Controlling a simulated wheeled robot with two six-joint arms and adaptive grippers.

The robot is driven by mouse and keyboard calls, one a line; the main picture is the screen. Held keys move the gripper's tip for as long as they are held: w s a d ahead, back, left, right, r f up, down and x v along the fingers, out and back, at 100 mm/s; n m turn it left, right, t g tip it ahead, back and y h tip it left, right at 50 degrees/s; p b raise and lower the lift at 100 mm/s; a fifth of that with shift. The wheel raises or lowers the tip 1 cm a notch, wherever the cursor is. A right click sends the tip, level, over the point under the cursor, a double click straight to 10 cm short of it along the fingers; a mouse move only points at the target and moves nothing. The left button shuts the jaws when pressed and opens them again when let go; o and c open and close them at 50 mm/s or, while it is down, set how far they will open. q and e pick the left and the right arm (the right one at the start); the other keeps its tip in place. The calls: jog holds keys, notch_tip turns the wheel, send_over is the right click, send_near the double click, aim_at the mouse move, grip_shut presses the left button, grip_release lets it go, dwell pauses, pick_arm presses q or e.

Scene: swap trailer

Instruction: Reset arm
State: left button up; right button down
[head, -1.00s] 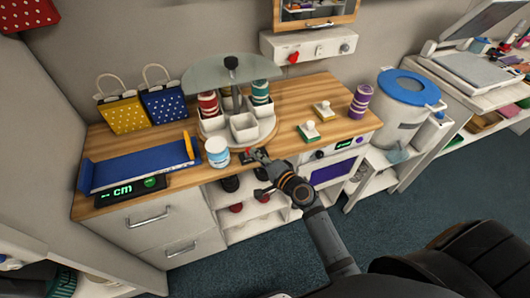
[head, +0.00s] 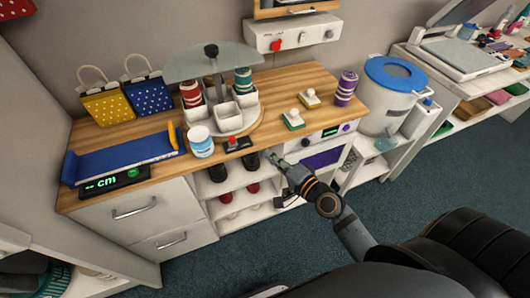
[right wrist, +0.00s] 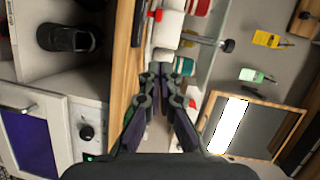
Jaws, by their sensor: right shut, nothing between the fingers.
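My right gripper (head: 279,161) is just in front of the wooden counter's (head: 275,128) front edge, near the top of the open shelves. It is apart from the small dark switch box with a red top (head: 238,144) on the counter edge to its left. In the right wrist view the two fingers (right wrist: 160,69) are together with nothing between them. The right arm comes up from the lower right of the head view. My left gripper does not show in either view.
A round carousel with white bins (head: 229,118) and a white-blue jar (head: 201,142) stand on the counter. A blue tray (head: 120,157) lies at left. Two stamps and a purple spool (head: 346,88) are at right. A blue-lidded bin (head: 398,75) stands beyond. Dark carpet is free in front.

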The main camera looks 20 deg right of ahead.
jog(key=s+d+f+n+g+h, duration=0.2)
jog(key=s+d+f, duration=0.15)
jog(key=f, duration=0.75)
jog(key=s+d+f+n+g+h, duration=0.1)
jog(key=s+d+f+n+g, duration=0.2)
jog(key=f, duration=0.8)
jog(key=s+d+f+g+h, duration=0.2)
jog(key=s+f, duration=0.2)
jog(key=f, duration=0.8)
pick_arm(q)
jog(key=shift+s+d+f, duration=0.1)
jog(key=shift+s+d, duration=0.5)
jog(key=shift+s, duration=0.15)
pick_arm(e)
jog(key=s+f+n+g, duration=0.2)
jog(key=s+f, duration=0.3)
jog(key=s, duration=0.3)
jog(key=s+f+n+g, duration=0.3)
jog(key=s+f, duration=0.3)
jog(key=s, duration=0.3)
jog(key=s+d+f+n+g+h, duration=0.1)
jog(key=s+f+n+g, duration=0.1)
jog(key=s+f, duration=0.3)
jog(key=s+n, duration=0.1)
jog(key=s, duration=0.3)
jog(key=shift+f, duration=0.25)
